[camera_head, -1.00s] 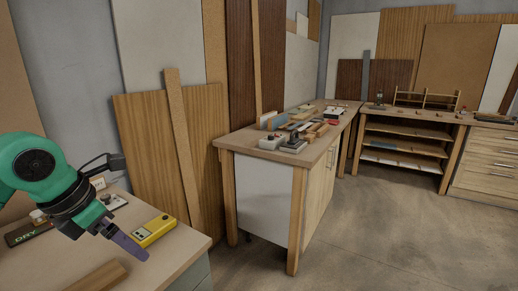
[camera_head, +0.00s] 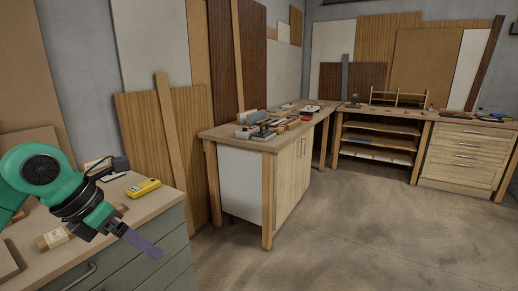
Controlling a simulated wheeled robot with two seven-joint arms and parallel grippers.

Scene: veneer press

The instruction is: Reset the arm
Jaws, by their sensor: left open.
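My left arm, green with black joints, comes in from the left. My left gripper (camera_head: 140,242) is at its end, with purple-grey fingers pointing down and to the right. It appears just past the front edge of the near workbench (camera_head: 160,203), over the grey drawer front. I see nothing between its fingers, which overlap in this view. A yellow device (camera_head: 144,188) lies on the bench behind the gripper, apart from it. My right gripper is not in view.
A wooden block with a label (camera_head: 54,238) lies on the near bench by my arm. A second bench (camera_head: 240,192) holds several tools and small items. A shelf unit (camera_head: 376,140) and a drawer cabinet (camera_head: 463,160) stand at the back right. The concrete floor (camera_head: 345,225) is clear.

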